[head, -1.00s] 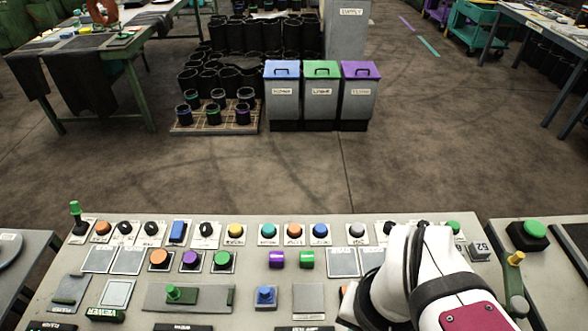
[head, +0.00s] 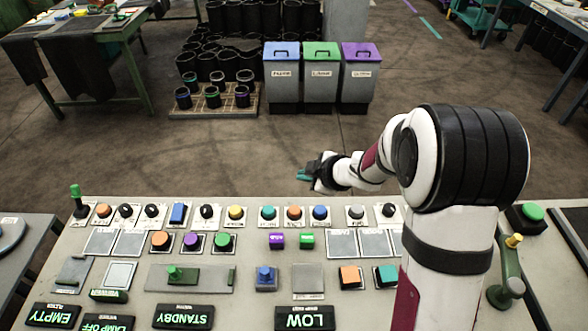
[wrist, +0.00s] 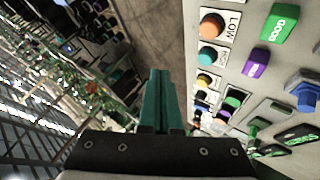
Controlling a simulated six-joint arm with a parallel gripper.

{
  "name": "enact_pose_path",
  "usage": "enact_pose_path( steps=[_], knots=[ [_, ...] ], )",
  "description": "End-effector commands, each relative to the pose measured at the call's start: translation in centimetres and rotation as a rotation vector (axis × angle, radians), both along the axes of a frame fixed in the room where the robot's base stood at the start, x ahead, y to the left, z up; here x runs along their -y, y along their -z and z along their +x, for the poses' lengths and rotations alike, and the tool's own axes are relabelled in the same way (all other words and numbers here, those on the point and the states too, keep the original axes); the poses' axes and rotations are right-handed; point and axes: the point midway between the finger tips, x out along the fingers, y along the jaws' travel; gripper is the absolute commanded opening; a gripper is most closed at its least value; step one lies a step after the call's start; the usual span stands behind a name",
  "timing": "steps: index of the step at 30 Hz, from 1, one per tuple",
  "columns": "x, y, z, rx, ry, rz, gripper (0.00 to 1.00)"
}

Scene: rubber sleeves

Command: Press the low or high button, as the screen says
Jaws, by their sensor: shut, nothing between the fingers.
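My gripper (head: 303,176) is shut and empty, apparently above the panel's far edge. Its teal fingers (wrist: 160,75) are together in the wrist view, apart from the buttons.
A blue button (head: 320,213) and a yellow button (head: 235,213) share the back row. Purple (head: 277,241) and green (head: 307,241) blocks stand in front. Other lit screens include STANDBY (head: 183,317). Lidded bins (head: 322,78) stand on the floor beyond.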

Motion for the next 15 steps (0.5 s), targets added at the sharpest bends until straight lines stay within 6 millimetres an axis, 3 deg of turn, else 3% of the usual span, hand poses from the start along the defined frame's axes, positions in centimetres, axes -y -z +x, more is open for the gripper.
enact_pose_path(
  steps=[4, 15],
  knots=[
    [-1.27, 1.04, -0.46, -0.006, -0.092, 0.014, 0.00],
    [-1.39, 1.35, -0.54, -0.008, -0.100, 0.016, 0.00]
  ],
)
